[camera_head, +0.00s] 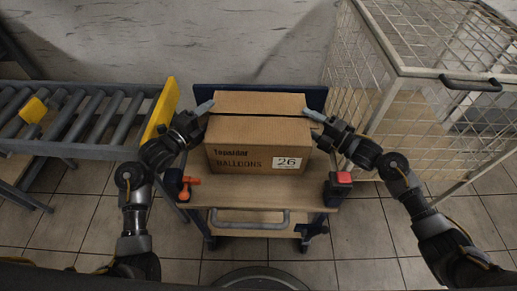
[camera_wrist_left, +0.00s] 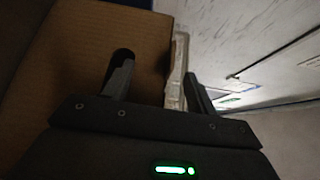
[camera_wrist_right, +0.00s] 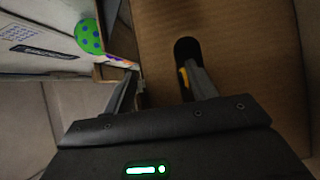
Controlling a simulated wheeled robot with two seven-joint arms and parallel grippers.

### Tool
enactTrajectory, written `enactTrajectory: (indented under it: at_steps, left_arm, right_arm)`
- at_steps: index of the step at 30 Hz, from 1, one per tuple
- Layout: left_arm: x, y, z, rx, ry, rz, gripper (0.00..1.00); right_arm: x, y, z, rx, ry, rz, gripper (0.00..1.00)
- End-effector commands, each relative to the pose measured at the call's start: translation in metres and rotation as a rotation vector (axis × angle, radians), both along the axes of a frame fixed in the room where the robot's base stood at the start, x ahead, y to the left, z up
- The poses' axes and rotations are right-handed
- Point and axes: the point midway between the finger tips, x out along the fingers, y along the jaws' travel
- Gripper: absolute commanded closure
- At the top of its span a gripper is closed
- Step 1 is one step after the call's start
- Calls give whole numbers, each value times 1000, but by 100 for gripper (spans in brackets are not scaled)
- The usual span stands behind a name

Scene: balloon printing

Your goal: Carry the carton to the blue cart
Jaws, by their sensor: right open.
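The brown carton (camera_head: 258,135), marked "BALLOONS" and "26", is upright over the wooden deck of the blue-framed cart (camera_head: 260,194). Whether its base rests on the deck is hard to tell. My left gripper (camera_head: 203,108) is at its left side, my right gripper (camera_head: 317,116) at its right side. In the left wrist view, the carton (camera_wrist_left: 85,60) has a dark handle slot with one open finger at it; the other finger is outside the side's edge. The right wrist view shows the carton (camera_wrist_right: 245,55) likewise, with one open finger at its slot.
A roller conveyor (camera_head: 75,120) with a yellow end plate (camera_head: 160,110) stands at the left. A wire cage (camera_head: 440,35) stands at the right. An orange item (camera_head: 188,187) and a red-topped item (camera_head: 342,178) are at the cart's front corners. Tiled floor lies in front.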

Motion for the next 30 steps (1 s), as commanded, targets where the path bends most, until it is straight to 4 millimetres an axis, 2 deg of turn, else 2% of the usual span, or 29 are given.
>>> enactTrajectory:
  at_steps: [15, 25, 26, 30]
  left_arm:
    - [-57, 41, 2, 3, 1, 4, 43]
    - [-61, 42, 2, 1, 1, 1, 43]
    - [-61, 42, 2, 1, 1, 1, 43]
    - [-61, 42, 2, 1, 1, 0, 43]
  right_arm:
    - [0, 1, 0, 1, 1, 2, 43]
    - [0, 0, 0, 0, 1, 0, 43]
    - [0, 0, 0, 0, 1, 0, 42]
    - [0, 0, 0, 0, 1, 0, 23]
